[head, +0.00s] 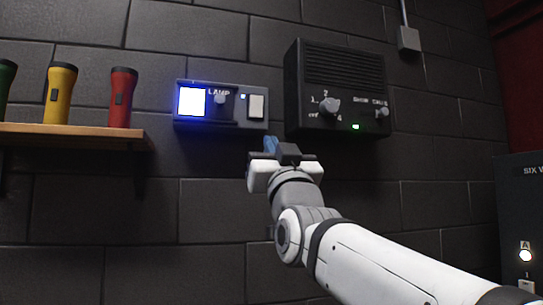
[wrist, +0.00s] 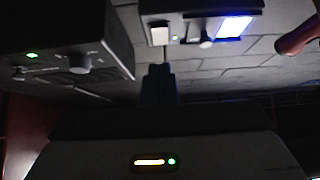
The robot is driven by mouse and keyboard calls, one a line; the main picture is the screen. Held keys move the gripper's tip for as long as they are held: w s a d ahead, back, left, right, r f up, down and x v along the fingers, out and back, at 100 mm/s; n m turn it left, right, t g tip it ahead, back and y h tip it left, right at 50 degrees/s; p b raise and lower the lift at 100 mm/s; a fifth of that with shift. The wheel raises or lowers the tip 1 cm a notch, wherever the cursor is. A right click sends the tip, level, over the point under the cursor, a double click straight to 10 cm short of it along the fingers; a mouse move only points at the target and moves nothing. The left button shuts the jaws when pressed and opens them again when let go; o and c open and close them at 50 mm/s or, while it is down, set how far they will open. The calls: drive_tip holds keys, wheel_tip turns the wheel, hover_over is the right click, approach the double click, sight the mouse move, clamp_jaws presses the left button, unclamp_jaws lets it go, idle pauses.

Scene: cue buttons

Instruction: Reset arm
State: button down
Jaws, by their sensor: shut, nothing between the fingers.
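My gripper (head: 271,146) is shut and empty. In the head view it stands in front of the dark block wall, just below the lamp panel and the black box. Its fingers also show in the wrist view (wrist: 158,84), pressed together, with nothing between them. The lamp panel (head: 233,112) has a lit blue-white square, a knob and a pale rocker switch (head: 256,106). The panel also shows in the wrist view (wrist: 190,10). I cannot tell from the head view how far the fingertips are from the panel.
The black box (head: 338,70) carries knobs and a lit green light. A dark cabinet (head: 512,190) with a lit round button stands at the right. The wall below the panel is bare.

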drive_tip(key=w+d+f+g+h, duration=0.1)
drive_tip(key=d+f+g, duration=0.15)
drive_tip(key=f, duration=0.75)
drive_tip(key=w+d+f+g+h, duration=0.15)
drive_tip(key=f+g, duration=0.25)
drive_tip(key=f, duration=0.7)
drive_tip(key=w+d+f+g+h, duration=0.15)
drive_tip(key=f+g, duration=0.25)
drive_tip(key=f, duration=0.6)
drive_tip(key=s+d+f+m+g+h, duration=0.1)
drive_tip(key=s+d+f+g, duration=0.2)
drive_tip(key=s+f, duration=0.4)
drive_tip(key=s+d+f+m+g+h, duration=0.1)
drive_tip(key=s+f+g, duration=0.4)
drive_tip(key=f, duration=0.6)
drive_tip(key=s+d+f+m+g+h, duration=0.1)
drive_tip(key=s+d+f+g, duration=0.3)
drive_tip(key=s+f, duration=0.5)
drive_tip(key=shift+s+d+f, duration=0.35)
drive_tip(key=shift+s+f, duration=0.05)
drive_tip(key=shift+s, duration=0.15)
